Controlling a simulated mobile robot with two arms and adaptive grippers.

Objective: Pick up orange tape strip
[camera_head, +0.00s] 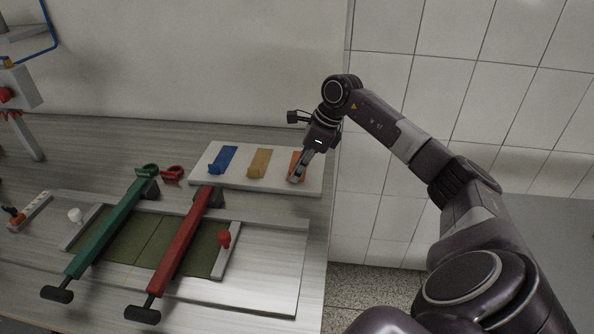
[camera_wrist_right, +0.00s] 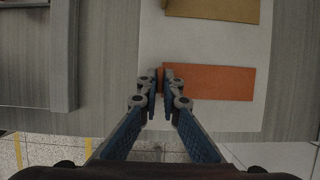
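The orange tape strip (camera_head: 296,161) lies at the right end of a white board (camera_head: 312,187), and shows flat in the right wrist view (camera_wrist_right: 215,82). My right gripper (camera_head: 295,178) is down at the strip's near end. In the wrist view its fingertips (camera_wrist_right: 160,82) are almost together, with a thin band of orange between them at the strip's left end. They look closed on that end, which they partly hide. The strip still lies on the board. My left gripper is not in view.
A tan strip (camera_head: 259,162) and a blue strip (camera_head: 223,159) lie left of the orange one. Green (camera_head: 110,230) and red (camera_head: 183,240) bars with black handles cross a dark green panel (camera_head: 150,239). A tiled wall stands beyond the table's right edge.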

